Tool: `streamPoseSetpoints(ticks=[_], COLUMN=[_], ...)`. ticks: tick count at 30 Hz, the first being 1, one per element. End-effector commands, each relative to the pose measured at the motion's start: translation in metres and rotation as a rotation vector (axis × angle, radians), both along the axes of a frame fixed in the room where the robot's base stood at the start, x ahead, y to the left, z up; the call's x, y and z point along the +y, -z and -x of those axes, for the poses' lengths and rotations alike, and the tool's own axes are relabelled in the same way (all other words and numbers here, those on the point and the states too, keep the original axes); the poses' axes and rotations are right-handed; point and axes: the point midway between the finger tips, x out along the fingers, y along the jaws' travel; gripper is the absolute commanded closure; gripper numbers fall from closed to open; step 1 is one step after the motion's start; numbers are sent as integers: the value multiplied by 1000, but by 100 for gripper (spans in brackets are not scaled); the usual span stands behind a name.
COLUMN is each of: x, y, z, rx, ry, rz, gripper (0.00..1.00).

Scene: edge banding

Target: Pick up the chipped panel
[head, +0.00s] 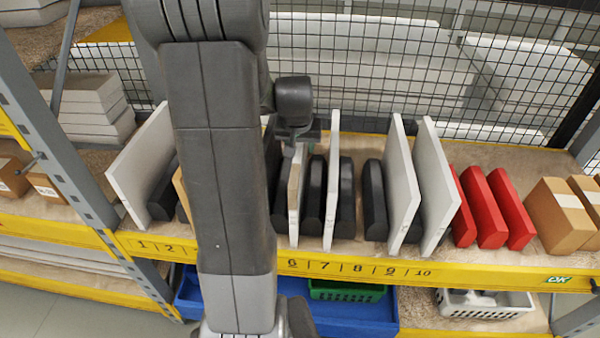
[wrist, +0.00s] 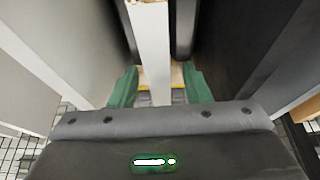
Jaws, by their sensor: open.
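The chipped panel is a thin white board standing on edge between dark dividers. In the wrist view its white edge (wrist: 152,50) runs down the middle, with a brown, broken patch at the top of the picture. In the head view a narrow panel with a brownish worn edge (head: 294,200) stands above number 6, partly hidden by my arm. My gripper (wrist: 160,86) is open, its green fingers on either side of the panel edge with gaps showing. In the head view my gripper (head: 300,138) is low over the rack and mostly hidden.
A taller white panel (head: 332,180) stands close to the right, and two more (head: 402,185) (head: 436,185) stand farther right. Black dividers (head: 374,200) crowd the slots. Red blocks (head: 487,207) and cardboard boxes (head: 560,214) fill the right end. Wire mesh (head: 400,75) closes the back.

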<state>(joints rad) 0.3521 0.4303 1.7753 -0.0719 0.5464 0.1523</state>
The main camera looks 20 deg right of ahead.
Motion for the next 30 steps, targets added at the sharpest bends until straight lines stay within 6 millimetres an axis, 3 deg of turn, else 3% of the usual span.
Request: streamPoseSetpoints(ticks=[7, 16, 17, 23, 30], x=[-5, -6, -6, -6, -6], y=[23, 27, 27, 27, 26], z=[-9, -11, -11, -11, -11], rx=[2, -1, -1, -1, 0], ry=[0, 0, 0, 0, 0], rz=[-1, 0, 0, 0, 0], gripper=[56, 56, 58, 98, 100])
